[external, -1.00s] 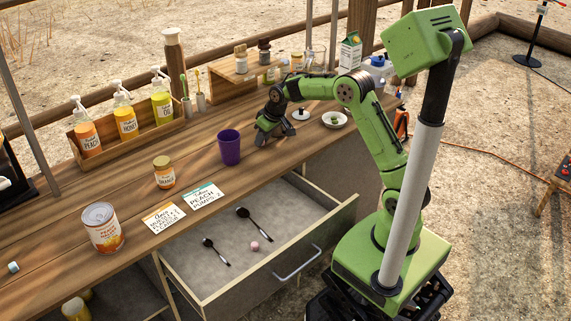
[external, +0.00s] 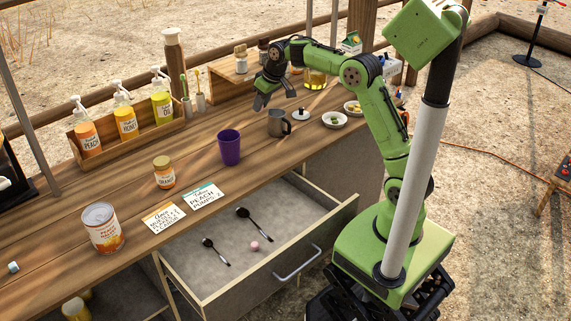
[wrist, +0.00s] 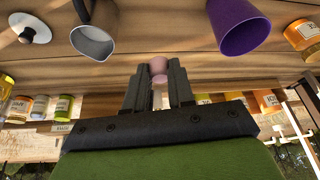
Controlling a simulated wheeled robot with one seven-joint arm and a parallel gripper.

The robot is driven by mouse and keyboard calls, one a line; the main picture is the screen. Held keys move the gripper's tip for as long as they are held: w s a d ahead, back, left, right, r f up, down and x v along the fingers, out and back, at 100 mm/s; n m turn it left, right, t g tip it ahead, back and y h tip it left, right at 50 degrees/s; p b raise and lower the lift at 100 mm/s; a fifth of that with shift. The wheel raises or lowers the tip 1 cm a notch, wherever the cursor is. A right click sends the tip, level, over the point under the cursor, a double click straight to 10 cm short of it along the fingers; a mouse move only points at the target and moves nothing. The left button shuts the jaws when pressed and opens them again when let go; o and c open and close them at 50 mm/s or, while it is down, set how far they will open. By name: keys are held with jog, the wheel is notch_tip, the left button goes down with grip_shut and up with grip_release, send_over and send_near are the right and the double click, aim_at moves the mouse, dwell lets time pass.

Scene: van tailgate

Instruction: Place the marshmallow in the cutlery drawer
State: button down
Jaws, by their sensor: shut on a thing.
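My gripper (external: 262,101) is raised above the counter, behind the grey mug. In the wrist view its fingers (wrist: 158,88) are shut on a small pinkish, rounded piece (wrist: 157,66), which looks like a marshmallow; the fingers hide part of it. The external view is too small to show the held piece. The cutlery drawer (external: 205,295) is pulled open at the counter's front, to the front of my gripper. Inside it lie two dark spoons (external: 262,223) and another small pink ball (external: 254,246).
A grey mug (external: 278,124) and purple cup (external: 229,148) stand on the counter between my gripper and the drawer. An orange jar (external: 164,172), cards (external: 199,196) and a can (external: 102,228) are further left. Bowls (external: 334,120) are at right. The drawer has free floor.

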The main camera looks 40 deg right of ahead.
jog(key=shift+s+r, duration=0.1)
jog(key=shift+r, duration=0.75)
jog(key=s+d+n+g+y+p, duration=0.25)
jog(key=s+n, duration=0.45)
jog(key=s, duration=0.4)
jog(key=n+g+p, duration=0.1)
jog(key=n, duration=0.5)
send_over(302, 208)
jog(key=s+d, duration=0.2)
jog(key=s, duration=0.2)
jog(key=shift+n+y, duration=0.25)
jog(key=shift+n, duration=0.05)
jog(key=f+b, duration=0.1)
jog(key=f, duration=0.9)
jog(key=f+b, duration=0.2)
jog(key=f, duration=0.8)
jog(key=f+b, duration=0.1)
jog(key=f, duration=0.8)
jog(key=shift+a+f+b, duration=0.3)
jog(key=shift+f+b, duration=0.1)
jog(key=shift+w+f, duration=0.15)
jog(key=shift+f, duration=0.1)
jog(key=w, duration=0.3)
jog(key=shift+w+f+b, duration=0.25)
jog(key=shift+w+b, duration=0.05)
jog(key=shift+f, duration=0.1)
jog(key=shift+f, duration=0.1)
